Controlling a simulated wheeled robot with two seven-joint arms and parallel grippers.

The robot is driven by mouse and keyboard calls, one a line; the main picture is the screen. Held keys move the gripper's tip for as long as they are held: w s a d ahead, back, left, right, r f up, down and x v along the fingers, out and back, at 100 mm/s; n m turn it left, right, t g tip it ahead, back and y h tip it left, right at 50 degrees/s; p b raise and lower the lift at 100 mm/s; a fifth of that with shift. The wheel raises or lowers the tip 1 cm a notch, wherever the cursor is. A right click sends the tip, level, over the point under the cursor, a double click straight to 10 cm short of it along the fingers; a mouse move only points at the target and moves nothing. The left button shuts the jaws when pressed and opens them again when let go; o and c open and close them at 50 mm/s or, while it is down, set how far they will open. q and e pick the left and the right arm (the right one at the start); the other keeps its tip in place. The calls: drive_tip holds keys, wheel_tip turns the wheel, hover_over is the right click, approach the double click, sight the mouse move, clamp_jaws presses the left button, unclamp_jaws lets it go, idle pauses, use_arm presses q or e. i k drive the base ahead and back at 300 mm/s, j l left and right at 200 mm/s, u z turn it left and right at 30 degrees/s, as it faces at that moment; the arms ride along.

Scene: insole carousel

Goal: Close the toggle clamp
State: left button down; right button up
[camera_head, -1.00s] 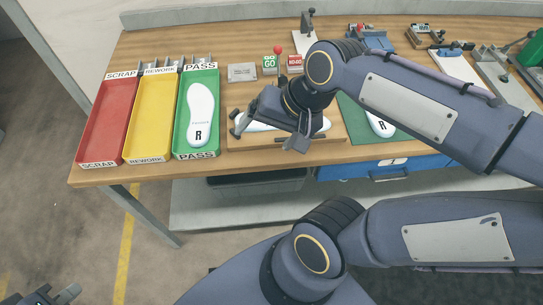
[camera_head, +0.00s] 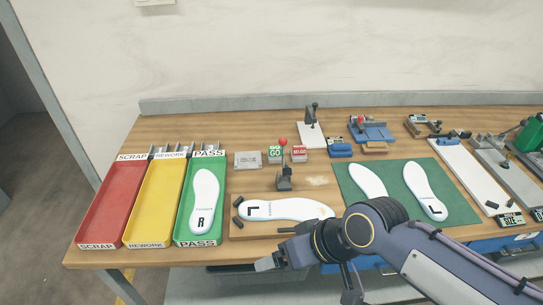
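A toggle clamp (camera_head: 284,181) with a red-knobbed lever stands at the back of a wooden fixture board (camera_head: 245,230); its lever is upright. My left gripper is out of view.
Red (camera_head: 109,205), yellow (camera_head: 153,205) and green (camera_head: 183,224) trays stand at left; the green one holds an insole marked R. GO (camera_head: 275,154) and NO-GO (camera_head: 299,154) blocks stand behind the clamp. A green mat (camera_head: 396,194) with two insoles lies at right.

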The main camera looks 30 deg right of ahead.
sight(287, 171)
drive_tip(key=l+z, duration=0.25)
drive_tip(key=z, duration=0.2)
drive_tip(key=k+l+z, duration=0.1)
drive_tip(key=l+z, duration=0.15)
drive_tip(key=z, duration=0.25)
drive_tip(key=i+z, duration=0.25)
drive_tip(key=z, duration=0.25)
